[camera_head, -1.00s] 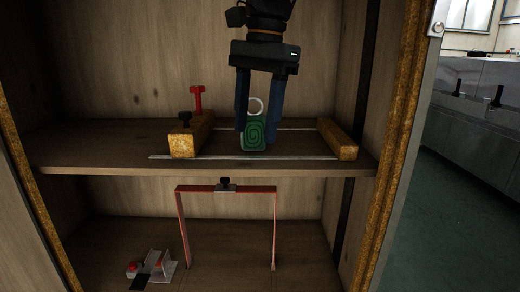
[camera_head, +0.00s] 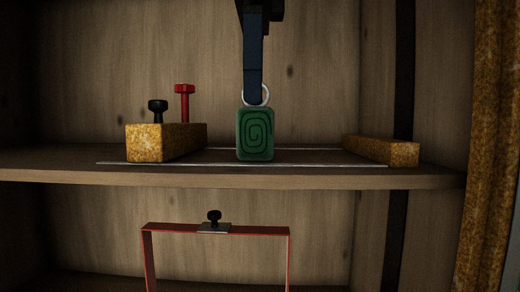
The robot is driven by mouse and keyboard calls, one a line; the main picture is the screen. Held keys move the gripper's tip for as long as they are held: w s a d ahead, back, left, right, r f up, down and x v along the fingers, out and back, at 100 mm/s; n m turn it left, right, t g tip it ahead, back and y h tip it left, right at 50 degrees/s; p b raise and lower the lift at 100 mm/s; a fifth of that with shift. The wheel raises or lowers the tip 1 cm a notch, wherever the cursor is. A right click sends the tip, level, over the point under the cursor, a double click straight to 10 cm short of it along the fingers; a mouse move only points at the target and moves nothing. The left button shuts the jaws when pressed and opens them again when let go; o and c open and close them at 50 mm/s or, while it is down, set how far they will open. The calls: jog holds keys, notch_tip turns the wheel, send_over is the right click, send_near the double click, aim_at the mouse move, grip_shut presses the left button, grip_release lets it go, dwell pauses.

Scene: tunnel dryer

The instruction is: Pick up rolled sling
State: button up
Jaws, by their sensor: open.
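The rolled sling (camera_head: 255,136) is a green roll with a dark spiral on its front face, standing on the upper shelf near its front edge. A pale ring (camera_head: 265,94) stands up from its top. My gripper (camera_head: 253,98) points down just above the sling and is seen edge-on, so one finger mostly hides the other. The jaws are open. The near finger covers the middle of the ring. I cannot tell whether the ring lies between the fingers.
A yellow-brown block (camera_head: 145,143) with a black knob (camera_head: 158,108) and a red knob (camera_head: 185,100) stands left of the sling. Another block (camera_head: 385,150) lies to the right. Thin pale lines mark the upper shelf (camera_head: 70,165). A red frame (camera_head: 180,229) stands below.

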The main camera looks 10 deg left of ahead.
aim_at(255, 133)
jog(key=shift+d+f, duration=0.1)
jog(key=shift+d, duration=0.1)
jog(key=shift+w+d+f+b, duration=0.1)
jog(key=shift+f+b, duration=0.4)
jog(key=shift+f, duration=0.1)
jog(key=shift+w+d+f+b, duration=0.1)
jog(key=shift+f+b, duration=0.35)
jog(key=shift+f, duration=0.15)
jog(key=f+b, duration=0.2)
jog(key=f, duration=0.1)
jog(key=f+b, duration=0.2)
jog(key=shift+w+a, duration=0.3)
jog(key=shift+a, duration=0.05)
jog(key=c, duration=1.3)
